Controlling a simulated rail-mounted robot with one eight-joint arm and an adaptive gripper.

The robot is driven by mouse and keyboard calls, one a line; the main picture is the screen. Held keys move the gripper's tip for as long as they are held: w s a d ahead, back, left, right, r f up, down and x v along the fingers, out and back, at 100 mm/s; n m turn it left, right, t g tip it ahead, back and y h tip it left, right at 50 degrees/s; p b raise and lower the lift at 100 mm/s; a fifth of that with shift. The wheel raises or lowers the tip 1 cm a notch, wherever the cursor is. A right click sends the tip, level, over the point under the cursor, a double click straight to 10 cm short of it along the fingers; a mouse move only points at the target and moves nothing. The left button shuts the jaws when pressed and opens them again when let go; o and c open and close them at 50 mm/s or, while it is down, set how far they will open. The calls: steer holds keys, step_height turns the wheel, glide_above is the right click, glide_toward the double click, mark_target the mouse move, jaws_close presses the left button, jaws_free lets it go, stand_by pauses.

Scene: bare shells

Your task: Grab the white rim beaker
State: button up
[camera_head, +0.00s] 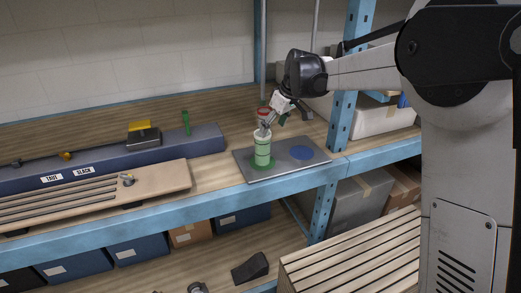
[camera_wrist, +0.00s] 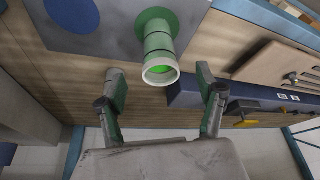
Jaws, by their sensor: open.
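The white rim beaker (camera_head: 262,154) is green and pale with a white rim. It stands upright on the green disc of a grey plate (camera_head: 286,168). In the wrist view the beaker (camera_wrist: 159,45) shows its open white mouth towards me, with green inside. My gripper (camera_head: 272,115) is just above and beside the beaker's top in the head view. In the wrist view my gripper (camera_wrist: 160,78) is open, with one green-padded finger on each side of the beaker's rim. Gaps show on both sides, and nothing is held.
A blue disc (camera_head: 302,152) on the plate is bare. A red-topped object (camera_head: 263,112) shows behind the beaker, partly hidden. A long dark blue block (camera_head: 105,160) and a slotted tan board (camera_head: 100,192) lie to the left. A blue shelf post (camera_head: 340,118) stands right of the plate.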

mark_target(263, 147)
steer(key=shift+w+p+x, duration=0.1)
steer(key=shift+p+x, duration=0.3)
steer(key=shift+x, duration=2.6)
steer(key=shift+w+p+x, duration=0.15)
steer(key=shift+p+x, duration=0.2)
steer(key=shift+x, duration=2.6)
steer(key=shift+a, duration=0.1)
steer(key=shift+r, duration=0.1)
steer(key=c, duration=1.4)
